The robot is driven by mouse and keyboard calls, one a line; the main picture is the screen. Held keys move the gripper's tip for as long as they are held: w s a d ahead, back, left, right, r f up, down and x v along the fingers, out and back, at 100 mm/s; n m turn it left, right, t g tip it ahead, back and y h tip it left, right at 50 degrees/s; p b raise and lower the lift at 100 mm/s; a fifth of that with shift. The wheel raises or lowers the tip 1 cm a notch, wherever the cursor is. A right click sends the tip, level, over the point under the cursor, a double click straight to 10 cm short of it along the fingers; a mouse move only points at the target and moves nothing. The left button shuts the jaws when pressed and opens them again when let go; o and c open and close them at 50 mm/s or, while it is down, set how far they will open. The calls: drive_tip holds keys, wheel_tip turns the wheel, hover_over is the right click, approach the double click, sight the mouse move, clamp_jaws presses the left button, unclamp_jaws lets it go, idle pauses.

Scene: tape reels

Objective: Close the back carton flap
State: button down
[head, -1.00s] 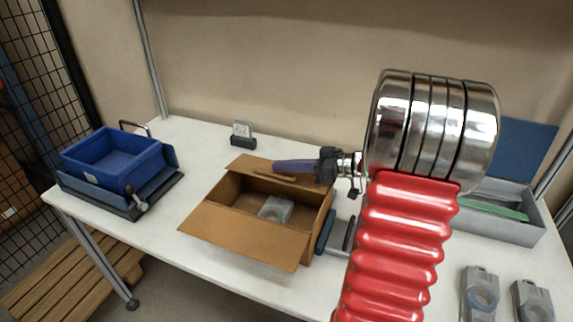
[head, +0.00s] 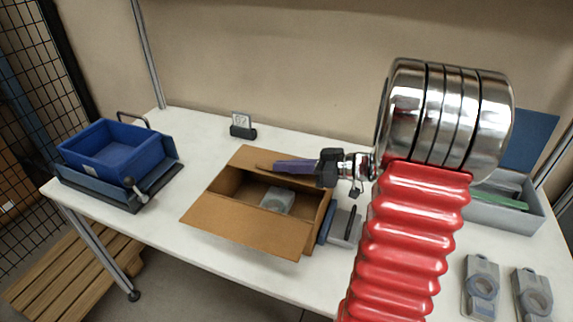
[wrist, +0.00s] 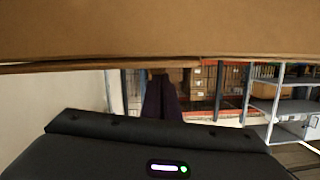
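The brown carton (head: 315,214) stands open on the table. Its front flap (head: 245,222) slopes outward toward me. Its back flap (head: 252,158) is open and leans outward at the rear. My gripper (head: 278,165) reaches in from the right, its purple fingers lying along the back flap in the head view. In the wrist view, the fingers (wrist: 161,98) are together with nothing visible between them, and a broad brown cardboard face (wrist: 150,35) fills the top above them. I cannot tell whether they touch. A grey part (head: 277,200) lies inside the carton.
A blue bin (head: 110,152) on a stand is at the left. A small sign (head: 242,127) stands behind the carton. A grey box (head: 505,213) with a blue lid is at the right, with grey parts (head: 482,285) in front. The table between bin and carton is clear.

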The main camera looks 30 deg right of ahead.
drive_tip(key=shift+r, duration=0.45)
drive_tip(key=r, duration=0.3)
drive_tip(key=shift+s+d+r, duration=0.1)
drive_tip(key=shift+s+d, duration=0.1)
drive_tip(key=shift+d, duration=0.05)
drive_tip(key=v, duration=0.9)
drive_tip(key=shift+s+a, duration=0.1)
drive_tip(key=shift+s, duration=0.2)
